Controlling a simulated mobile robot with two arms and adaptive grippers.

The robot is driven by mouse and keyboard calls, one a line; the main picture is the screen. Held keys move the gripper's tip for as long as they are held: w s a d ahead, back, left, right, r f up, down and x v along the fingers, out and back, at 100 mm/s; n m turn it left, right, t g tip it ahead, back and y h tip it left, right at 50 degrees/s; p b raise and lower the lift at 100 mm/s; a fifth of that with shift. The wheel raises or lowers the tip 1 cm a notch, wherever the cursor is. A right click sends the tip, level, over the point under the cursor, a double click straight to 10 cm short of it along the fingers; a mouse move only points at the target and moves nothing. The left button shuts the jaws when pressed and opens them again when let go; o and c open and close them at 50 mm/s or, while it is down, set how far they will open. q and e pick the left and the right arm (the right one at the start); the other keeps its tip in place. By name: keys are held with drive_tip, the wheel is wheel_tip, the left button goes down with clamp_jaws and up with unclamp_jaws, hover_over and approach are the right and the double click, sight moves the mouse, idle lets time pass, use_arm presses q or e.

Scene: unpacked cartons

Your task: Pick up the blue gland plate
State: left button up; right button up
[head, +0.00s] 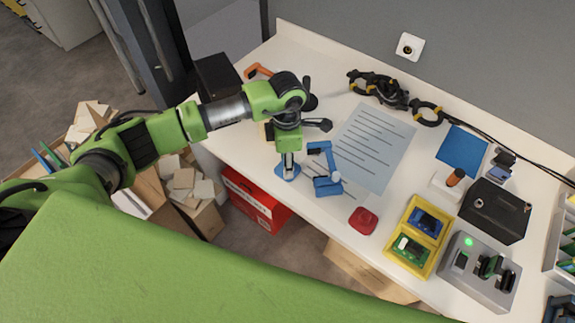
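A small flat blue piece (280,169), possibly the gland plate, lies on the white table near its front edge. My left gripper (289,167) points down right over it and hides part of it. I cannot tell whether the fingers touch it or are closed. A blue bracket-like object (327,186) stands just to the right of the gripper. A flat blue square (462,149) lies farther back on the right; I cannot tell from its look whether it is a plate. My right gripper is not in view.
A printed sheet (375,145) lies mid-table. Black cables (378,88) run behind it. A red object (363,220), a yellow tray (417,235), a grey box with a green light (480,271) and a black box (496,210) stand at right. A red carton (254,199) is on the floor.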

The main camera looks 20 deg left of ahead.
use_arm(q)
clamp_jaws()
drive_tip(key=shift+r, duration=0.1)
drive_tip(key=shift+w+r, duration=0.1)
drive_tip(key=shift+r, duration=0.15)
wheel_tip(320, 180, up, 2)
drive_tip(key=shift+r+b, duration=0.1)
drive_tip(key=shift+b, duration=0.2)
drive_tip(key=s+d+r+b, duration=0.2)
drive_tip(key=s+r+b, duration=0.1)
drive_tip(key=s+r, duration=0.7)
drive_tip(key=s, duration=0.4)
drive_tip(key=shift+d, duration=0.25)
drive_tip(key=shift+w, duration=0.1)
